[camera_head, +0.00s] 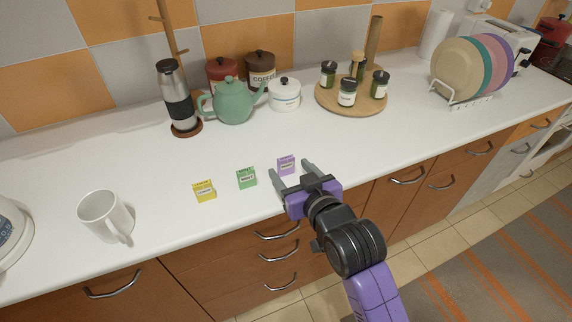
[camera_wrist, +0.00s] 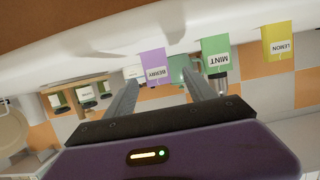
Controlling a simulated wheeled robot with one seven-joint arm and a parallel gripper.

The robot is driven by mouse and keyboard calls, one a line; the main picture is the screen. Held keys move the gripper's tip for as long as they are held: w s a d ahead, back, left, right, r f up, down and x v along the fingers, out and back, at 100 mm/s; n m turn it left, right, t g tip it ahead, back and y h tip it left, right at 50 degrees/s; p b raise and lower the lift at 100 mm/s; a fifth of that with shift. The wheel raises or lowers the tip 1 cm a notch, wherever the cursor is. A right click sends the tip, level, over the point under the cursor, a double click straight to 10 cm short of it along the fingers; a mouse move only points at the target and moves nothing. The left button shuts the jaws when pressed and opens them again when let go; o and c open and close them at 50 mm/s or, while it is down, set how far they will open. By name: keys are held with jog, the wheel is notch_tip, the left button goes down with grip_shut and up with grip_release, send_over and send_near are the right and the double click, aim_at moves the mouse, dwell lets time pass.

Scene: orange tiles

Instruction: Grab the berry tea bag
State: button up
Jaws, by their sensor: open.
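The berry tea bag (camera_head: 286,165) is a small purple packet with a white label, upright on the white counter. In the wrist view the purple packet (camera_wrist: 152,70) reads BERRY and appears upside down, between the lines of my two fingers and beyond their tips. My gripper (camera_head: 291,167) is open and empty, with its fingers reaching over the counter's front edge toward the purple packet. It also shows in the wrist view (camera_wrist: 158,82). I cannot tell whether a finger touches the packet.
A green mint packet (camera_head: 246,178) and a yellow lemon packet (camera_head: 204,190) stand left of the purple one. A white mug (camera_head: 106,217) is farther left. Behind are a green teapot (camera_head: 233,101), a white jar (camera_head: 284,95) and a round wooden tray (camera_head: 330,104) with several jars.

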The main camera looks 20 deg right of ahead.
jog(key=x, duration=0.7)
jog(key=shift+w+d+p, duration=0.2)
jog(key=shift+w+p, duration=0.15)
jog(key=shift+p, duration=0.05)
grip_shut()
jog(key=shift+r, duration=0.1)
